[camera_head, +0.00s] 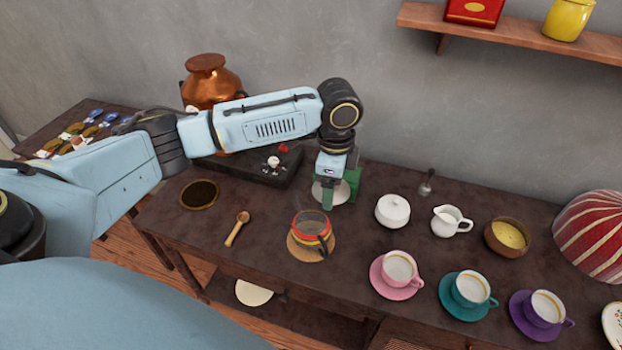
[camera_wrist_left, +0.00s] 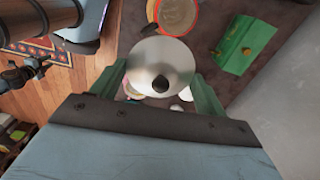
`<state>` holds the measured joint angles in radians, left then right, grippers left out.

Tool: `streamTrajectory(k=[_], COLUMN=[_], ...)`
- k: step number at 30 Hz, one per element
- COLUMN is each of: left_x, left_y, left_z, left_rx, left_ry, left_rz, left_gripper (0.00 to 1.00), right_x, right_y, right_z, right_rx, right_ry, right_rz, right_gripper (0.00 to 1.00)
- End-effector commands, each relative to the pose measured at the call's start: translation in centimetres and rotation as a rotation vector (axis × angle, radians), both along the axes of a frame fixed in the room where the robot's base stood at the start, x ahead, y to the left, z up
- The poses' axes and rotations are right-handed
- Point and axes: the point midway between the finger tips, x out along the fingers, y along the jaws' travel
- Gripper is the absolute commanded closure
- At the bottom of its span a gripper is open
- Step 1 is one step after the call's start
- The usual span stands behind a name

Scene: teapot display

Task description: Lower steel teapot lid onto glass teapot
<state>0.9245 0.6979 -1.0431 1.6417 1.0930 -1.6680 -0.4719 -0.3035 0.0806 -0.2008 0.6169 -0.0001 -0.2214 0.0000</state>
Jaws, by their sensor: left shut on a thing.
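The steel lid (camera_wrist_left: 150,52), a pale round disc with a dark knob (camera_wrist_left: 159,84), lies between the green fingers of my left gripper (camera_wrist_left: 160,88). In the head view the gripper (camera_head: 335,192) is shut on the lid (camera_head: 317,192), which is partly hidden by a finger. The glass teapot (camera_head: 310,222), with a red rim and dark handle, stands uncovered on a round cork mat (camera_head: 297,252). The lid is behind the teapot and apart from it. The teapot's red rim also shows at the top of the wrist view (camera_wrist_left: 196,17). My right gripper is out of view.
A wooden spoon (camera_head: 236,230) and dark round dish (camera_head: 199,194) lie left of the teapot. A white sugar pot (camera_head: 392,211), creamer (camera_head: 452,221) and pink cup (camera_head: 399,268) stand right. A green box (camera_wrist_left: 245,44) lies near the wall; a copper pot (camera_head: 208,85) stands behind my arm.

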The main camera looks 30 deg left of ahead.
Motion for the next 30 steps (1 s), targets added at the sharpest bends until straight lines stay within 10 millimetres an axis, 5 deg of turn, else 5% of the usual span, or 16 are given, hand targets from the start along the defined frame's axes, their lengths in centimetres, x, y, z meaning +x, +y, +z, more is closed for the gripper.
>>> streamTrajectory(k=[18,30], left_x=[0.7,0.5], left_y=[4.8,5.7], left_z=[-4.1,-5.6], left_rx=[-0.005,-0.005], left_ry=[-0.001,-0.004], left_rz=[-1.104,-1.287], left_gripper=[0.50,0.50], right_x=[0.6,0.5], right_y=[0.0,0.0], right_z=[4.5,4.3], right_rx=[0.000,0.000], right_ry=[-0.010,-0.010], right_rz=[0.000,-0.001], right_gripper=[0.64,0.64])
